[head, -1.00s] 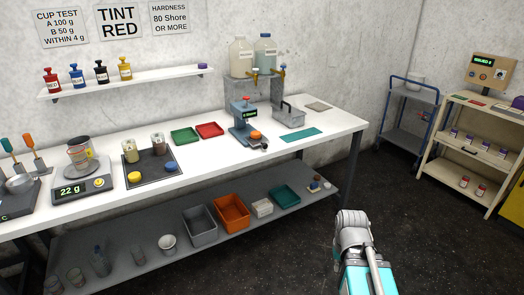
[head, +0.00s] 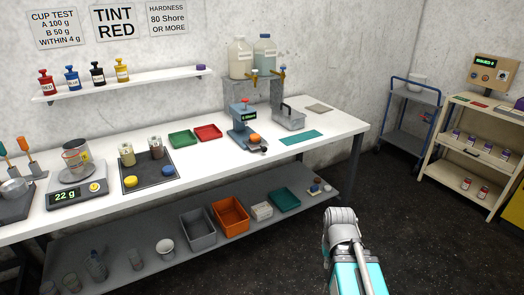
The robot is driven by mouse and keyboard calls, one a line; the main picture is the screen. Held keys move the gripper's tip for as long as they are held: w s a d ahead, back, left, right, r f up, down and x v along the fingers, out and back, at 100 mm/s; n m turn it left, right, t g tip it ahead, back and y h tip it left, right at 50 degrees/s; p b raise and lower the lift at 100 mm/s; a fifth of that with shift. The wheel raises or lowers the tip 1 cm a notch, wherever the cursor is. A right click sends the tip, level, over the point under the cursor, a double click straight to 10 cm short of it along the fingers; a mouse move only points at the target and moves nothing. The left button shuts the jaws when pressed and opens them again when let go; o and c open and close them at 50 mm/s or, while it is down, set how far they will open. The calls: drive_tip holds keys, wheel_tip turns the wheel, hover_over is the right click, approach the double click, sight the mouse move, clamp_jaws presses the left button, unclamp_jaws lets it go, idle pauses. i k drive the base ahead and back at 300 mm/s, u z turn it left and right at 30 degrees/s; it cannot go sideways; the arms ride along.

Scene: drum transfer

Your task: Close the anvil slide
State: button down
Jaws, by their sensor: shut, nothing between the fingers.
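The hardness tester (head: 242,119) is a blue stand with a red knob and a small lit display on the white bench. Its anvil slide (head: 258,150) is at the foot and appears to stick out toward the front right. An orange round piece (head: 254,140) sits at the slide, under or just in front of the tester's head. The picture is too small to tell exactly how far out the slide is. Part of my arm shows at the lower right, away from the bench. My gripper's fingers are not seen.
A grey handled box (head: 289,119) and a teal mat (head: 301,137) lie right of the tester. Red (head: 208,132) and green (head: 182,139) trays lie left. Large jugs stand on a raised stand behind. The floor in front is clear.

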sight(262, 143)
drive_tip(key=i, duration=0.85)
drive_tip(key=z, duration=0.05)
